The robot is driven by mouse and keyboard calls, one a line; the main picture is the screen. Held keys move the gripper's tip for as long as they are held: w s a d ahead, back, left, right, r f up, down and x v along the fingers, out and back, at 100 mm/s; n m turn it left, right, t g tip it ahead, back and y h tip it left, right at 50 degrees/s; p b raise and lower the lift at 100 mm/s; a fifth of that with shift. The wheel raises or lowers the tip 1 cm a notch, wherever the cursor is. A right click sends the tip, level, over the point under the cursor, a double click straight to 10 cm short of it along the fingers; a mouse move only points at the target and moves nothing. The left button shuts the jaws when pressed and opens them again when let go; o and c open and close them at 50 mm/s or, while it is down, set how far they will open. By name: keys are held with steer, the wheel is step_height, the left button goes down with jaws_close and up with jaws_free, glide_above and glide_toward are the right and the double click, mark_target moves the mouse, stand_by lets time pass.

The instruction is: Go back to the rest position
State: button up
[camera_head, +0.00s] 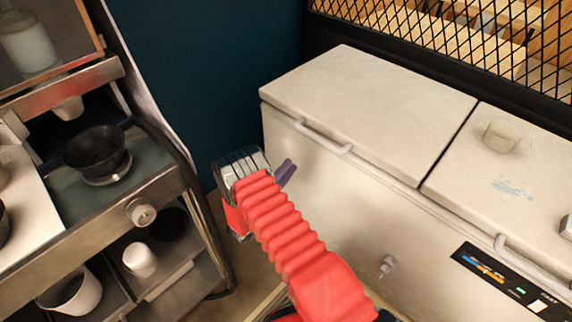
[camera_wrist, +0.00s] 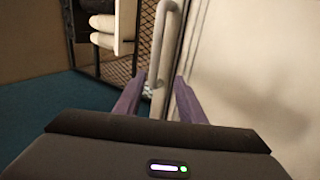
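My gripper (camera_head: 287,169) is at the end of my red ribbed arm, in front of the chest freezer's front wall. Its two purple fingers also show in the wrist view (camera_wrist: 160,78), spread apart with nothing held between them. The freezer's left lid handle (camera_head: 325,138) is up and to the right of the fingers in the head view. In the wrist view the handle (camera_wrist: 165,32) is seen beyond the fingertips, with its lower end between them in the picture. The gripper looks apart from it.
The white chest freezer (camera_head: 342,205) fills the right; its left lid (camera_head: 368,98) is shut. At left is a counter with a black bowl (camera_head: 97,150) and a white bucket (camera_head: 75,294) below. A mesh partition (camera_head: 470,38) stands behind the freezer.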

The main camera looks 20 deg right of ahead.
stand_by(0.3)
steer(key=s+d+f+n+g+y, duration=0.1)
steer(key=s+d+f+n+g, duration=0.2)
steer(key=s+d+f+g, duration=0.25)
steer(key=s+r+m+g+y, duration=0.3)
steer(key=s+r+g+y, duration=0.2)
steer(key=s+g, duration=0.55)
steer(key=s+a+r+m+t+y, duration=0.1)
steer(key=s+a+r+m+y, duration=0.1)
steer(key=s+a+r+y, duration=0.5)
steer(key=s+a+r+m+t+y, duration=0.1)
steer(key=s+a+r+t+y, duration=0.25)
steer(key=r, duration=0.55)
steer(key=s+r+m+t+y, duration=0.3)
steer(key=s+r+t+y, duration=0.1)
steer(key=r, duration=1.1)
steer(key=shift+s+a+t, duration=0.25)
steer(key=shift+s+t, duration=0.4)
